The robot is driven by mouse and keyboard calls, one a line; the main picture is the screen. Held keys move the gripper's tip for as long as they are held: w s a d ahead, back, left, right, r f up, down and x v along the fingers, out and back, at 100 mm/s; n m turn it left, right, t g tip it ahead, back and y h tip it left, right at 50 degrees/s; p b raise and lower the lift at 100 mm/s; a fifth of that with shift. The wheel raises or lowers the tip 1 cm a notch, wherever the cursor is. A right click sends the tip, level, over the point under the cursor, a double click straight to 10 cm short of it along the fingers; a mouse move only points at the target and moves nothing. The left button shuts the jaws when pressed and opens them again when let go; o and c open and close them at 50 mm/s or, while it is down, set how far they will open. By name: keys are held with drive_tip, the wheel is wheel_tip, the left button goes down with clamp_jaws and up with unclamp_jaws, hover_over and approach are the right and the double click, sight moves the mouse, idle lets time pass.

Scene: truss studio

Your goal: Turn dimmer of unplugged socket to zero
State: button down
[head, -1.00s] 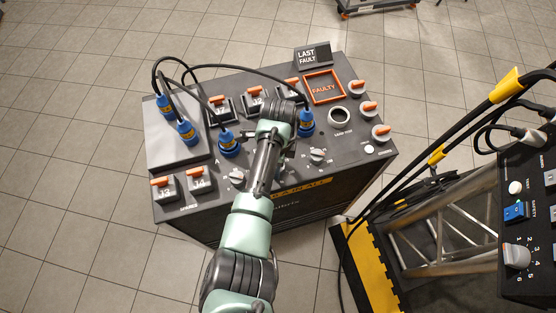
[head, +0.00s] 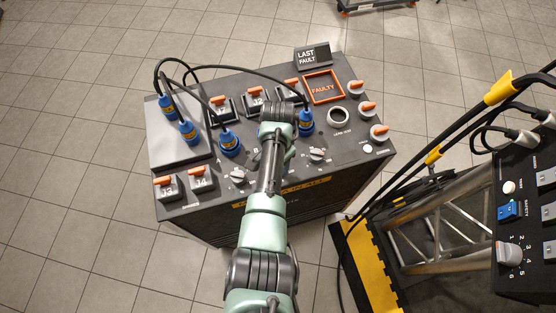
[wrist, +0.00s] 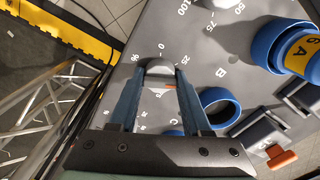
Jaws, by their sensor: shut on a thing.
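My gripper (wrist: 157,76) is shut on a grey dimmer knob (wrist: 160,67), one finger on each side, in the wrist view. A printed scale with 0 and 25 shows by the knob; an orange mark is partly visible between the fingers, and I cannot read the exact setting. Next to it is a blue socket ring (wrist: 220,103) with no plug in it, near the letter B. A blue plug (wrist: 290,50) sits to the upper right. In the head view my arm hides the held knob; two other dimmer knobs (head: 238,175) (head: 317,155) show on either side.
The dark console (head: 215,205) carries blue plugs with black cables (head: 229,143), several orange-topped switches and an orange FAULTY frame (head: 340,77). At the right stand a truss with a yellow edge (head: 372,270), thick cables and another control panel (head: 530,230). Tiled floor is open at the left.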

drive_tip(key=n, duration=0.4)
drive_tip(key=shift+n, duration=0.3)
drive_tip(key=n, duration=0.4)
drive_tip(key=shift+n+p, duration=0.3)
drive_tip(key=n, duration=0.4)
drive_tip(key=shift+n, duration=0.3)
drive_tip(key=n, duration=0.4)
drive_tip(key=shift+n, duration=0.3)
drive_tip(key=shift+c, duration=1.8)
unclamp_jaws()
drive_tip(key=shift+r, duration=0.1)
